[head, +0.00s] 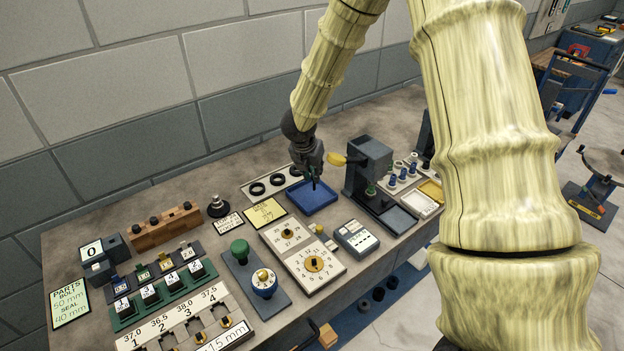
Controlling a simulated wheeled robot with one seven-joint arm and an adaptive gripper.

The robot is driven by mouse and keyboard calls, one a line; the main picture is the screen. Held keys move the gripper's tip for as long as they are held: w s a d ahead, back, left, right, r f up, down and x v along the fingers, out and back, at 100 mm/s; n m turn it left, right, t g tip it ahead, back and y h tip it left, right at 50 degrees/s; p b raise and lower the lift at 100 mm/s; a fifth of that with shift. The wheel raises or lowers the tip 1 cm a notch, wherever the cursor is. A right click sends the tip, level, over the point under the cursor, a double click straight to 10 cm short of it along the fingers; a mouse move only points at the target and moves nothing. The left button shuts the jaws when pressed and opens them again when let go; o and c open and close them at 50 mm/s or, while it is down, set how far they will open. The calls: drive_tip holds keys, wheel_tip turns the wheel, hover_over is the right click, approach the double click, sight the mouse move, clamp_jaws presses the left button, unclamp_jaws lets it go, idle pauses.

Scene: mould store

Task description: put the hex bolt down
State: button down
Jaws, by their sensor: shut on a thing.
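My gripper (311,168) points down over the blue tray (322,204) near the back of the bench. It is shut on a small dark thing, which I take to be the hex bolt (314,184). The bolt is thin and hangs below the fingertips, over the tray's inside. I cannot tell whether its lower end touches the tray floor. The fingers are small and dark here, and they hide the bolt's upper part.
A dark press-like device (368,165) with a yellow handle stands close right of the tray. Black rings on a pale plate (249,193) lie to its left. A yellow note (265,213), dial panel (303,262) and grey keypad box (357,238) are in front. The bench is crowded.

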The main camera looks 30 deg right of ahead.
drive_tip(key=shift+f, duration=1.65)
drive_tip(key=shift+a+f, duration=0.1)
drive_tip(key=shift+f, duration=0.1)
drive_tip(key=c, duration=1.4)
unclamp_jaws()
drive_tip(key=shift+r, duration=0.1)
drive_tip(key=shift+r+p, duration=0.2)
drive_tip(key=shift+p, duration=0.1)
drive_tip(key=shift+b+v, duration=1.15)
drive_tip(key=shift+v, duration=4.75)
